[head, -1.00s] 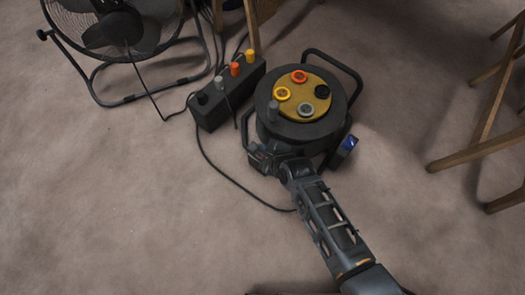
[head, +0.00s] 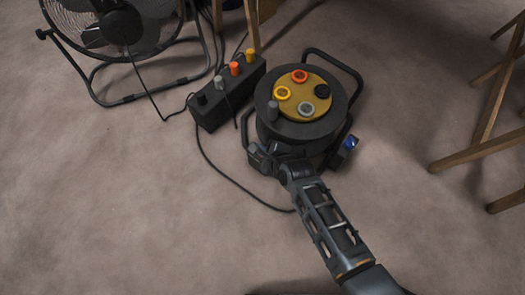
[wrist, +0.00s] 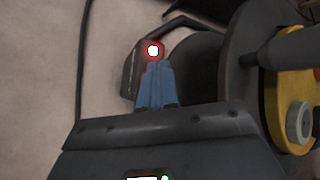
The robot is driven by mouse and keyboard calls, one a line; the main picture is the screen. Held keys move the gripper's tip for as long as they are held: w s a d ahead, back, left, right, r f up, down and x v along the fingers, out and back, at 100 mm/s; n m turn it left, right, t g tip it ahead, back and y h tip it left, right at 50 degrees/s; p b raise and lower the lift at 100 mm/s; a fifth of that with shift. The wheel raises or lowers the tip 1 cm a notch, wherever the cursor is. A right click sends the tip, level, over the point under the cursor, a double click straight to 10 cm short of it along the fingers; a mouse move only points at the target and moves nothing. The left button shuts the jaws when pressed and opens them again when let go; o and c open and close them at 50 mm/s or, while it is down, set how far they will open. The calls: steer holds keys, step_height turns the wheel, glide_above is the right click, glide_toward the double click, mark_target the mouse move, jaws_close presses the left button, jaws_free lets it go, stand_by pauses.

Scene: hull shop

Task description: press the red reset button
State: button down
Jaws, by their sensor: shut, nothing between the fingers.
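The red reset button (wrist: 153,50) shows in the wrist view as a bright white centre with a red glowing ring, on a dark housing beside the cable reel. My gripper (wrist: 154,66) has its blue fingers shut together and empty, with their tips just below the button in the picture. I cannot tell whether they touch it. In the head view my arm reaches to the lower left side of the cable reel (head: 268,133). The button cannot be made out there.
A black power strip (head: 207,116) with coloured plugs lies left of the reel, its cable looping on the floor. A fan (head: 118,28) stands at the upper left. Wooden legs (head: 478,150) stand at the right. The floor at the left is clear.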

steer(key=shift+f, duration=0.4)
stand_by(0.3)
steer(key=shift+r+p, duration=0.7)
steer(key=shift+r, duration=0.2)
step_height(320, 180, up, 5)
steer(key=p, duration=0.5)
stand_by(0.9)
